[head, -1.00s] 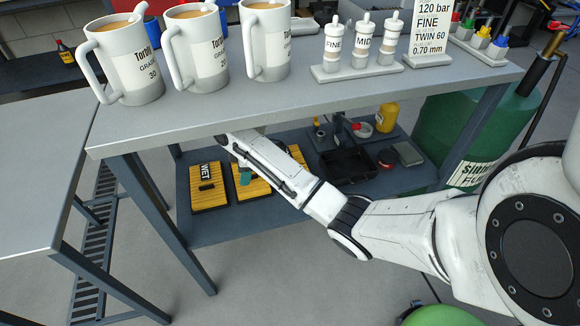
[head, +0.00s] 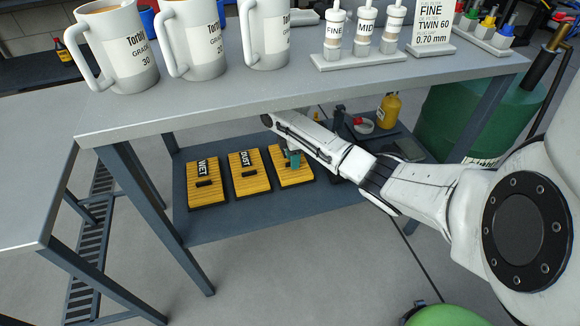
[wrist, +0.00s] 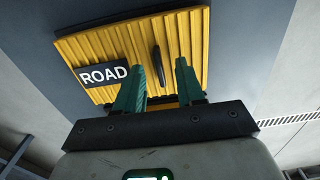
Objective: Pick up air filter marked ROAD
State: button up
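The ROAD air filter is a yellow pleated panel with a black handle bar and a dark label; in the wrist view the ROAD filter (wrist: 120,45) lies ahead of my gripper (wrist: 160,82). My gripper's two green fingers are apart, with the black handle (wrist: 158,66) beyond and between their tips. In the head view this filter (head: 299,175) is the rightmost of three yellow filters on the lower shelf, partly covered by my gripper (head: 293,162). Its label is hidden there. I see nothing held between the fingers.
The WET filter (head: 207,190) and DUST filter (head: 245,185) lie to the left on the lower shelf (head: 225,228). The upper bench top (head: 290,98) overhangs my arm. A yellow bottle (head: 387,112) and a green tank (head: 450,120) stand to the right.

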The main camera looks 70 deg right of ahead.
jog(key=shift+f, duration=0.5)
jog(key=shift+c, duration=0.4)
grip_shut()
